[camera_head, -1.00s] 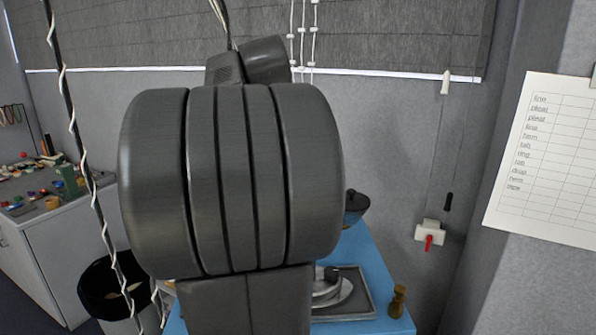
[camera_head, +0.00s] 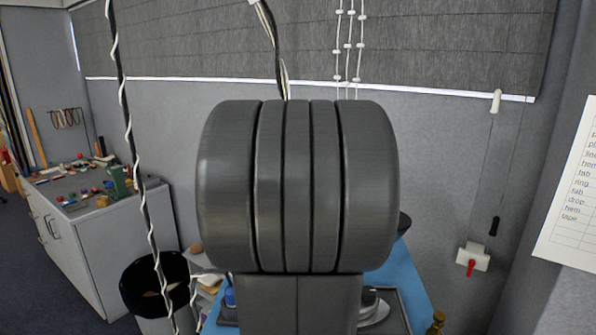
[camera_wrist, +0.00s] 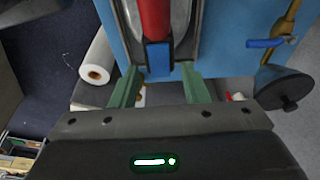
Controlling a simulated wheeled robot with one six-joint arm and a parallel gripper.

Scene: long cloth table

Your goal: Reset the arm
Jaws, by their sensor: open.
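My arm's dark link fills the middle of the head view and hides my gripper there. In the wrist view my gripper (camera_wrist: 158,68) shows two green fingers spread apart, with no object clearly held. A red bar with a blue end (camera_wrist: 157,54) shows just beyond and between the fingertips, over a grey tray-like surface. I cannot tell whether anything touches it. The blue table (camera_head: 402,282) lies behind and below my arm in the head view and shows in the wrist view (camera_wrist: 225,50).
A dark bin (camera_head: 155,283) and a grey cabinet (camera_head: 95,240) with small coloured items stand to the left. A white roll (camera_wrist: 97,62) and a dark round-topped object (camera_wrist: 283,90) flank the gripper. A cord (camera_head: 128,130) hangs at left. A small brown bottle (camera_head: 436,322) stands at the table's right.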

